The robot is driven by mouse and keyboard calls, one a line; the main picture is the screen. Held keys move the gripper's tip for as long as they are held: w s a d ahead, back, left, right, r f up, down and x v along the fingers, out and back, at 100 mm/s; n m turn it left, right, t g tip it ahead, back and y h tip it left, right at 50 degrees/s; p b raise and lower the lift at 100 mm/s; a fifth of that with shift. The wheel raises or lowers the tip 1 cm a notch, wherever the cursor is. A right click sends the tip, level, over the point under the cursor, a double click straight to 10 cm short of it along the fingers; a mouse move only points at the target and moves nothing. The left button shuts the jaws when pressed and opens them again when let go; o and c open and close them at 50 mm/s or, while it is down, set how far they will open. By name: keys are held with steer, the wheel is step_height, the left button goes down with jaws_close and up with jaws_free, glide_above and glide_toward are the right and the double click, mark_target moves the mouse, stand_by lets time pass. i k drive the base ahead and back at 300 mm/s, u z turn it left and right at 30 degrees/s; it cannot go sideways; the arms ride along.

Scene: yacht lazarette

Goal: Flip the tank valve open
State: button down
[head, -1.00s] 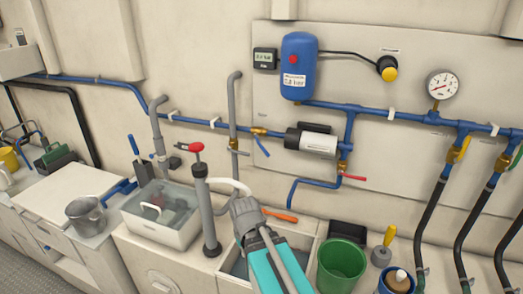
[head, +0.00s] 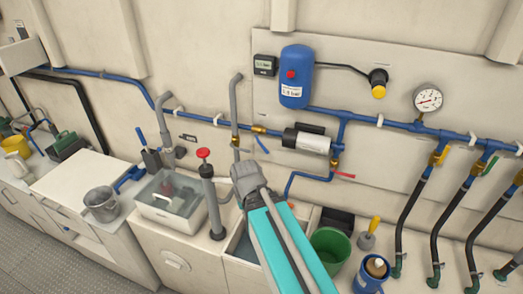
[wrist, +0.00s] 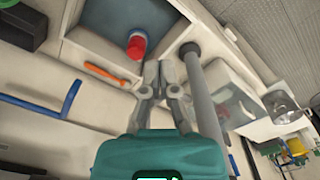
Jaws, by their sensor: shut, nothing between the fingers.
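Which valve is the tank valve cannot be told for sure, as no label is readable. A brass valve with a blue lever (head: 262,144) sits on the blue pipe beside the grey upright pipe, its lever slanting down to the right. A brass valve with a red lever (head: 343,175) sits below the white and black pump, its lever pointing right. My gripper (head: 244,168) is below and slightly left of the blue lever, apparently apart from it. In the wrist view my gripper's fingers (wrist: 160,76) are together and empty. Neither brass valve is clear there.
A blue tank (head: 296,78) and gauge (head: 428,99) are on the wall panel. A hand pump with a red top (head: 204,154) stands left of my gripper. A green bucket (head: 330,247) is below right. The grey upright pipe (head: 235,115) runs close to my gripper.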

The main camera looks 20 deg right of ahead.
mark_target(256, 135)
steer(key=k, duration=1.35)
steer(key=z, duration=0.05)
steer(key=i, duration=0.8)
steer(key=z, duration=0.2)
